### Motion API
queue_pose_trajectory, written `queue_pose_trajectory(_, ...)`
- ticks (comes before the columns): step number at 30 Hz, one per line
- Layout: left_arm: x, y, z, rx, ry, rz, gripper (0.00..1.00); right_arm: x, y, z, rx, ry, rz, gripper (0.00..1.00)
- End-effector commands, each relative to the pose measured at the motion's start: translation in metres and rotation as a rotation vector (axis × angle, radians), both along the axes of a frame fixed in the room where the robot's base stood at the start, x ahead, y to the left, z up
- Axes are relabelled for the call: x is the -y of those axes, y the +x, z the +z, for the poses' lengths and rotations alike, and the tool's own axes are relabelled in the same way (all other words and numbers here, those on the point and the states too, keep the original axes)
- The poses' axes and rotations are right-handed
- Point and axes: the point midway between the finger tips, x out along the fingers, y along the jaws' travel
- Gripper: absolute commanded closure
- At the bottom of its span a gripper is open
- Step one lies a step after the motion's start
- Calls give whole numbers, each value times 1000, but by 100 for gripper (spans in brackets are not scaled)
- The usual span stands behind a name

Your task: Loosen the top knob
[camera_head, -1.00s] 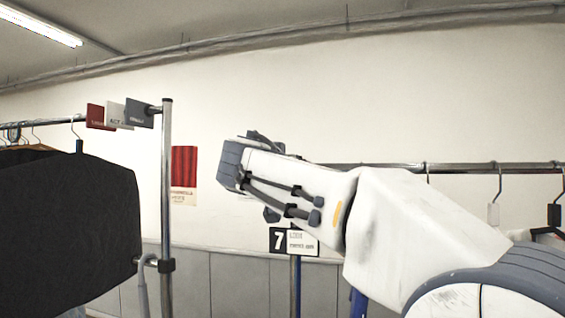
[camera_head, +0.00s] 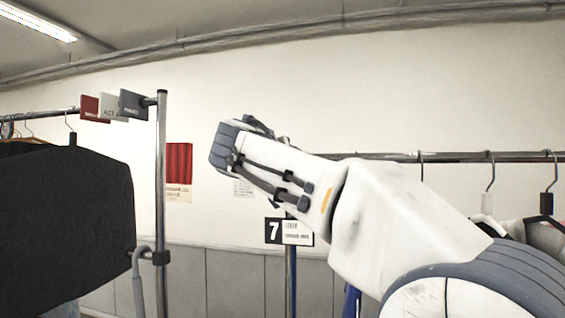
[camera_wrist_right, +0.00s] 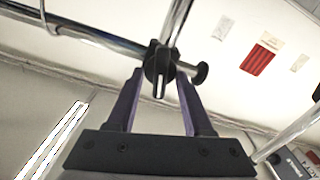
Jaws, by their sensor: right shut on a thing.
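In the right wrist view, a black knob and clamp (camera_wrist_right: 159,62) sits where a chrome upright meets a rail. My right gripper (camera_wrist_right: 159,84) has its two dark, purple-lined fingers on either side of it, shut on the knob. The fingertips partly hide its sides. A second small round black knob (camera_wrist_right: 201,74) sticks out to the right of the clamp, outside the fingers. In the head view my right arm comes in from the right and its white links hide the gripper and the held knob. My left gripper is in neither view.
At the left, a rack with a chrome post (camera_head: 162,205) carries black garments (camera_head: 65,225) and hanging tags (camera_head: 112,106). A rail (camera_head: 455,157) with hangers runs behind my arm. A number 7 sign (camera_head: 289,231) stands on a post below the forearm.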

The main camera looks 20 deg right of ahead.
Motion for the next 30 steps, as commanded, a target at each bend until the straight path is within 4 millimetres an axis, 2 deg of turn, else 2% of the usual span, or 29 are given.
queue_pose_trajectory(3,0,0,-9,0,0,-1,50,-1,0,-3,-58,-89,1,100)
queue_pose_trajectory(12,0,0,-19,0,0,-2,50,-3,1,-2,-219,-325,1,100)
queue_pose_trajectory(30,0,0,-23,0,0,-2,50,-4,3,-4,-536,-795,2,100)
